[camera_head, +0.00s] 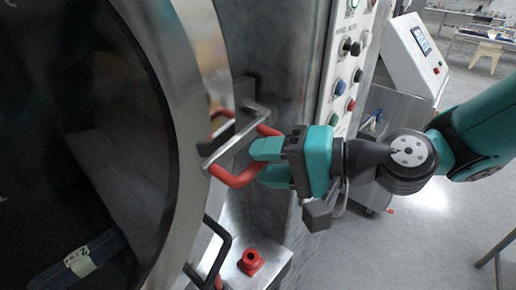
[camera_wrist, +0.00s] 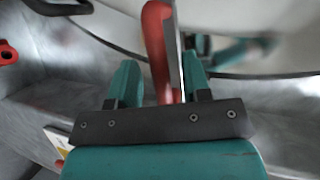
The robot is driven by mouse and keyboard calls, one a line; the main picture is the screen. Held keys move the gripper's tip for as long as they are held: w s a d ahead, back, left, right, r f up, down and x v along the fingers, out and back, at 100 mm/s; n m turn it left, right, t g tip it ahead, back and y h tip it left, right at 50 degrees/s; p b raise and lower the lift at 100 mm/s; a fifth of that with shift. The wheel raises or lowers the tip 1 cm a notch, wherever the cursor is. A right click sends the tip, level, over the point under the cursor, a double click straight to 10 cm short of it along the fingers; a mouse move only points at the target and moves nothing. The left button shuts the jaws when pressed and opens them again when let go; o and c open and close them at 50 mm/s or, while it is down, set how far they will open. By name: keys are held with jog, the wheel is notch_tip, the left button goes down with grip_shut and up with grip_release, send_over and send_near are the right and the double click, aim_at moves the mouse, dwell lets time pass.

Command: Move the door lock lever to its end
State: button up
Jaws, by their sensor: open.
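The door lock lever, a red handle (camera_head: 236,180), stands out beside a silver metal bar (camera_head: 232,143) at the right edge of the round door. My gripper (camera_head: 259,164) is at the lever with its teal fingers apart. In the wrist view the red handle (camera_wrist: 157,45) and a thin grey bar (camera_wrist: 176,50) pass between the open fingers of my gripper (camera_wrist: 162,78). Gaps show on both sides, wider on the left. The fingers and palm hide the lever's near end, so I cannot tell whether it touches them.
The round door (camera_head: 185,120) with dark glass fills the left. A black handle (camera_head: 213,252) and a red knob (camera_head: 251,262) sit below my gripper. A button panel (camera_head: 345,75) stands close above it. A white console (camera_head: 415,55) is behind; open floor lies right.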

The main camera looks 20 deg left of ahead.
jog(key=shift+x, duration=0.95)
jog(key=shift+c, duration=0.3)
grip_shut()
jog(key=shift+f, duration=0.1)
